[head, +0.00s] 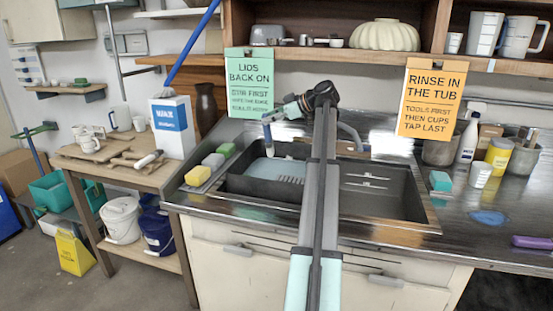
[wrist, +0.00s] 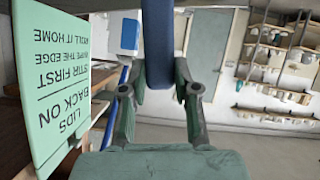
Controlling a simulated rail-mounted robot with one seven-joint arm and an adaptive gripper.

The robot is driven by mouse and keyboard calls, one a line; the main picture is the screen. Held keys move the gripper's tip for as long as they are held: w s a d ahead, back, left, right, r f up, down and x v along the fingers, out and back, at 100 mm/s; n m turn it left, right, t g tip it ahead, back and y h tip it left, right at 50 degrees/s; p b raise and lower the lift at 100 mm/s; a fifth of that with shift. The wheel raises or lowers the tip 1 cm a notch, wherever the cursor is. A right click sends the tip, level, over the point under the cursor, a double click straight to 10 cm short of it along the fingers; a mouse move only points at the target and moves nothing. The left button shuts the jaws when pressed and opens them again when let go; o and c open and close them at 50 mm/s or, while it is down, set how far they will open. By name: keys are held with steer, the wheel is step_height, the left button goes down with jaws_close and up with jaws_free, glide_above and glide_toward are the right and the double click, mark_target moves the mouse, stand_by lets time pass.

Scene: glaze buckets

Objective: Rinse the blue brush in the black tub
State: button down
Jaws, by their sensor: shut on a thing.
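My gripper (head: 268,119) is above the left part of the black tub (head: 262,188), near its back edge. It is shut on the blue brush (head: 268,138), which hangs down below the fingers. In the wrist view my gripper (wrist: 160,80) has its fingers on both sides of the thick blue handle (wrist: 158,45). The brush's lower end looks pale and sits above or close to the pale blue surface in the tub; I cannot tell whether it touches.
A green "lids back on" sign (head: 250,82) hangs close behind my gripper. An orange sign (head: 432,98) hangs at the right. Several sponges (head: 213,160) line the tub's left side. Cups and a spray bottle (head: 469,135) stand on the right counter (head: 470,185).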

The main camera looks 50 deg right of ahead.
step_height(320, 180, up, 5)
steer(key=shift+f+p, duration=0.1)
steer(key=shift+p, duration=0.5)
steer(key=shift+s, duration=0.1)
